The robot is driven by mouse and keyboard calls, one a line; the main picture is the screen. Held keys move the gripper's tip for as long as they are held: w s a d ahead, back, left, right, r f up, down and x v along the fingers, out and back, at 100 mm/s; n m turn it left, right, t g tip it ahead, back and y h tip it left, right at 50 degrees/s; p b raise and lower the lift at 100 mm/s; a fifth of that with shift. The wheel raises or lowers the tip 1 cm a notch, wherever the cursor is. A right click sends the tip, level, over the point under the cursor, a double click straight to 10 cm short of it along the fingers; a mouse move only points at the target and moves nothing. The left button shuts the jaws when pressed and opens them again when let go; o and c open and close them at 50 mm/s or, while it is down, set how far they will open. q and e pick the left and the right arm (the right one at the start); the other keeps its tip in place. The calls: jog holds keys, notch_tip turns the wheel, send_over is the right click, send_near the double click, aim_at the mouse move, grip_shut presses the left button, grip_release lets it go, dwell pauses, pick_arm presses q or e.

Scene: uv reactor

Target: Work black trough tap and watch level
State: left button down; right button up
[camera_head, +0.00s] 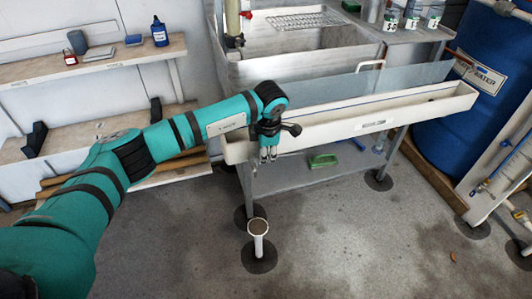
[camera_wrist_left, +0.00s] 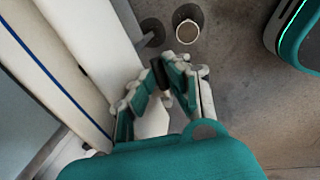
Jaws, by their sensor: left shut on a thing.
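The long white trough (camera_head: 420,108) runs along the front of the sink bench. My left gripper (camera_head: 268,155) points down at the trough's left end, against its front side. In the left wrist view the gripper (camera_wrist_left: 160,80) has its teal and pale fingers closed around a small black piece (camera_wrist_left: 157,72), which looks like the black tap; the fingers hide most of it. The trough's pale wall (camera_wrist_left: 88,40) runs along the left of that view. The water level inside the trough cannot be made out. My right gripper is not in view.
A white upright pipe (camera_head: 258,228) stands on the floor below the gripper. A glass pane (camera_head: 345,90) stands behind the trough. A green tray (camera_head: 323,160) lies on the lower shelf. A blue barrel (camera_head: 450,135) stands at the right.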

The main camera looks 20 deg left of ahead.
pick_arm(q)
jog(key=c, duration=1.4)
grip_release()
jog(key=shift+o, duration=0.2)
